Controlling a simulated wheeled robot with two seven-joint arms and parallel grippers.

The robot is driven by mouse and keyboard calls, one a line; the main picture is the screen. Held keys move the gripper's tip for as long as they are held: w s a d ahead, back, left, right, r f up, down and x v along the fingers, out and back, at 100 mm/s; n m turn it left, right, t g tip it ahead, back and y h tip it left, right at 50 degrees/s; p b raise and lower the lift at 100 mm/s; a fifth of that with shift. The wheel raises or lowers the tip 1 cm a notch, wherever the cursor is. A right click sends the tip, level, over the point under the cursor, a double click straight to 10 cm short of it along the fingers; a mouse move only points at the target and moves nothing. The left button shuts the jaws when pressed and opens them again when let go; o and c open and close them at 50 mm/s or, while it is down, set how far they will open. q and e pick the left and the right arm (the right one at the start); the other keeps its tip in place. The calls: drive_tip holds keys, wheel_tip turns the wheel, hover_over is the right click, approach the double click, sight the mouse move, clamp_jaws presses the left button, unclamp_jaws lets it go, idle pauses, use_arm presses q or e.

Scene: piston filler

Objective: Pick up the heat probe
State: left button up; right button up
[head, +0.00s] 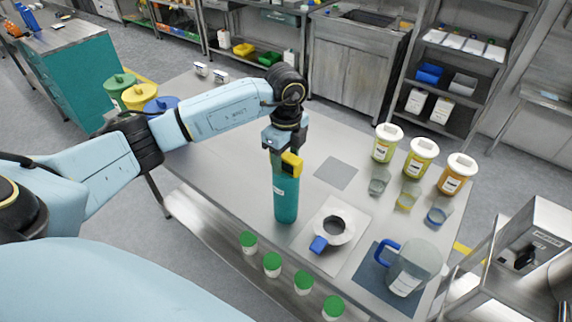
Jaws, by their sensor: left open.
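A yellow block-shaped head, which looks like the heat probe (291,164), shows at the top of an upright teal cylinder (286,200) with a small white label. The cylinder stands on the steel table. My left gripper (283,150) points down right over the yellow head, with its jaws open. The gripper hides part of the head and the cylinder's top. I cannot tell whether the fingers touch the head. My right gripper is not in view.
A white board with a round ring (334,228) and blue handle lies right of the cylinder. A clear jug (413,268) stands on a dark mat. Lidded jars (420,157) and beakers (407,196) stand at right. Green-capped jars (272,264) line the front. A grey square (336,173) lies bare.

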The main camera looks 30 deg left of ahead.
use_arm(q)
clamp_jaws()
drive_tip(key=shift+r, duration=0.45)
wheel_tip(320, 180, up, 48)
drive_tip(key=p, duration=0.5)
drive_tip(key=shift+f+p, duration=0.15)
drive_tip(key=shift+p, duration=0.25)
idle(1.4)
drive_tip(key=shift+f, duration=0.1)
